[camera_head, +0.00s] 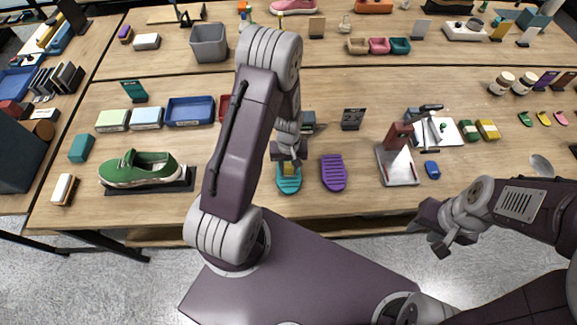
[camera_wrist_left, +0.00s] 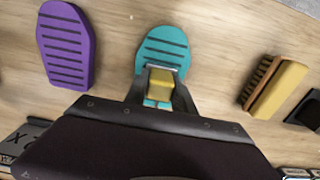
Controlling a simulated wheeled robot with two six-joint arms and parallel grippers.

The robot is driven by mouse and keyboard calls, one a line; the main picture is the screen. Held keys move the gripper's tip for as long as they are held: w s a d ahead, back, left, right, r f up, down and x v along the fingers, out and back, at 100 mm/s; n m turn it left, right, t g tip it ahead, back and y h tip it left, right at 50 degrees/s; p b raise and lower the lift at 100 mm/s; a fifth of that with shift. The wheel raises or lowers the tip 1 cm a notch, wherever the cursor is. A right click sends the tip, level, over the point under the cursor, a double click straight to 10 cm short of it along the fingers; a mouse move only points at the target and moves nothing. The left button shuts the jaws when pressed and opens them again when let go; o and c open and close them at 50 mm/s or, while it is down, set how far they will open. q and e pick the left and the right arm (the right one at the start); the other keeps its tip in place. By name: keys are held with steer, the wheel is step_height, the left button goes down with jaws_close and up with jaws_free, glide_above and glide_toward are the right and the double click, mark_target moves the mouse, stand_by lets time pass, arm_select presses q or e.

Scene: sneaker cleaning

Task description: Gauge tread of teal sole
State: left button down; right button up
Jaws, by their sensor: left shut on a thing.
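The teal sole (camera_head: 288,180) lies on the front table, tread side up, with dark cross grooves. It also shows in the left wrist view (camera_wrist_left: 166,45), its near end hidden by my gripper. My left gripper (camera_head: 289,166) is over the sole, shut on a small yellow gauge (camera_wrist_left: 160,83). The gauge is at the sole, but I cannot tell whether its tip touches the tread. A purple sole (camera_head: 334,173) lies beside the teal one, and also shows in the left wrist view (camera_wrist_left: 65,45). My right gripper (camera_head: 440,235) is empty off the table's front edge; its finger opening is unclear.
A green sneaker (camera_head: 140,168) stands on a dark mat to the left. A red device on a metal plate (camera_head: 400,168) stands right of the soles. A yellow-backed brush (camera_wrist_left: 275,88) lies near the teal sole in the wrist view.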

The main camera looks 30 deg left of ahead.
mark_target(288, 165)
stand_by(0.6)
arm_select(q)
step_height(288, 165, up, 7)
steer(key=p, duration=0.6)
stand_by(0.4)
stand_by(0.3)
